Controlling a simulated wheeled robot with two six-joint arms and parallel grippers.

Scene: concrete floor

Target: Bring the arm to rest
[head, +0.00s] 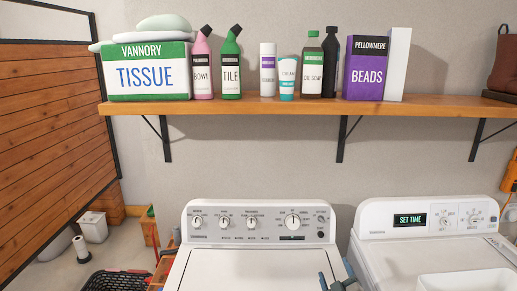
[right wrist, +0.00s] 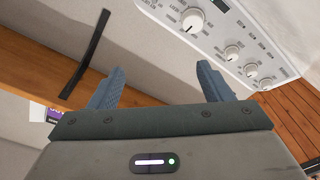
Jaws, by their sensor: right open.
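My right gripper (head: 338,281) shows only its blue-grey fingers at the bottom edge of the head view, in front of the washer's right side. In the right wrist view, the right gripper (right wrist: 160,70) has its two fingers spread wide apart with nothing between them. The wrist view is turned over, with the washer's control panel (right wrist: 215,40) beyond the fingers at the upper right. My left gripper is not seen in the head view.
A white washer (head: 260,222) and a dryer (head: 432,217) stand below a wooden shelf (head: 255,104). The shelf holds a tissue box (head: 148,75), several bottles and a purple beads box (head: 367,68). A black basket (head: 115,281) is on the floor at the lower left.

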